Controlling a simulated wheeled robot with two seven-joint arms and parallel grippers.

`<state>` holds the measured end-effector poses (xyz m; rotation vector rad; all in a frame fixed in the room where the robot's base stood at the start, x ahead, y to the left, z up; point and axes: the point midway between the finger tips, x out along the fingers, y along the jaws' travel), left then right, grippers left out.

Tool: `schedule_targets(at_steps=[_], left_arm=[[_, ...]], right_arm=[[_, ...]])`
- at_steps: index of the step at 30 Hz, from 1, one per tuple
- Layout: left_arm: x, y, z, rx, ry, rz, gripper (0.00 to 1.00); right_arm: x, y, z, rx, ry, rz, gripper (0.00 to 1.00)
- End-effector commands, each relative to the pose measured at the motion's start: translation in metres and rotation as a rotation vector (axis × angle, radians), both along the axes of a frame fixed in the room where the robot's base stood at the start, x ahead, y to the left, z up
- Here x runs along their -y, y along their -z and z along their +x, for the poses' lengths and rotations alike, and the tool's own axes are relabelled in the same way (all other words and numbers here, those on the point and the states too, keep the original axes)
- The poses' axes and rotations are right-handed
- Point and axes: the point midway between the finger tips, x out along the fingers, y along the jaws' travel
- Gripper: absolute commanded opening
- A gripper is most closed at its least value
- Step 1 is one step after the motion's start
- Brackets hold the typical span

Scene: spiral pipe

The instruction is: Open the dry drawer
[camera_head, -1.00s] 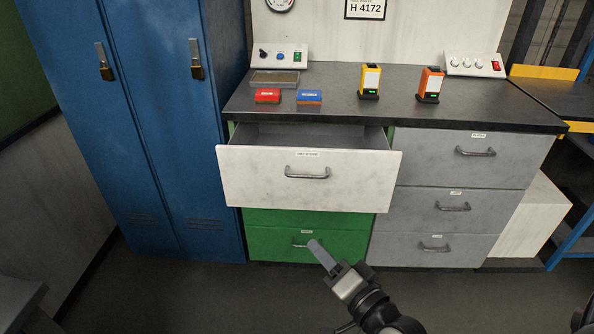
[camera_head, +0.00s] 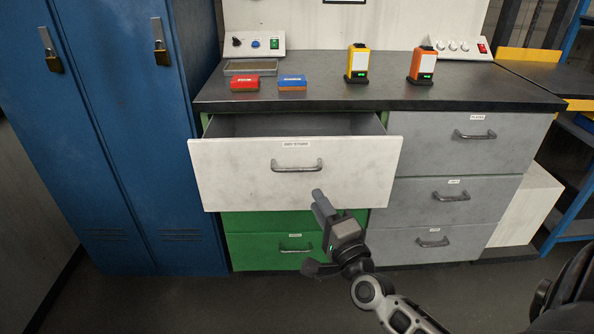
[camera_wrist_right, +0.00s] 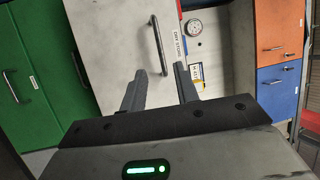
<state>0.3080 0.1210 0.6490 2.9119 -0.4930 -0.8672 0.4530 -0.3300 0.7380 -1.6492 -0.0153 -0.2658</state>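The dry drawer (camera_head: 235,175) has a white front labelled "DRY STORE" and stands pulled out from the left cabinet column, its inside partly showing. Its bar handle (camera_head: 297,166) is at the middle of the front. My right gripper (camera_head: 319,200) is in front of the drawer, below and slightly right of the handle, and holds nothing. In the right wrist view, the two fingers of the gripper (camera_wrist_right: 159,88) are apart, with the handle (camera_wrist_right: 159,42) ahead of them and no visible contact. My left gripper is not in view.
Green drawers (camera_head: 250,250) are below and grey drawers (camera_head: 440,160) to the right. Blue lockers (camera_head: 130,140) stand at left. The dark worktop (camera_head: 330,95) carries a red box (camera_head: 244,83), a blue box (camera_head: 292,83), a yellow device (camera_head: 357,63) and an orange device (camera_head: 422,66).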

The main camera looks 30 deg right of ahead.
Motion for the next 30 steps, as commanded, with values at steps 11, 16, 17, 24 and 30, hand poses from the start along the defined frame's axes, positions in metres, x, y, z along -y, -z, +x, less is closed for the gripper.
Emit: schedule_targets(at_steps=[11,16,17,24,30], left_arm=[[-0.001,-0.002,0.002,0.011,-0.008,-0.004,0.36],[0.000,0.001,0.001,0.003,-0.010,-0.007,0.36],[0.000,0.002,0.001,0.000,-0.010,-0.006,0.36],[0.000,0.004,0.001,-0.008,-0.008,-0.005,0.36],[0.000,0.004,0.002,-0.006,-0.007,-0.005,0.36]], right_arm=[[0.012,-0.016,0.080,0.002,0.001,0.001,0.31],[0.015,-0.019,0.102,0.001,-0.001,0.000,0.31],[0.015,-0.019,0.104,0.001,-0.001,0.000,0.31],[0.016,-0.021,0.112,-0.001,-0.002,0.000,0.31],[0.016,-0.021,0.112,-0.001,-0.001,-0.001,0.25]])
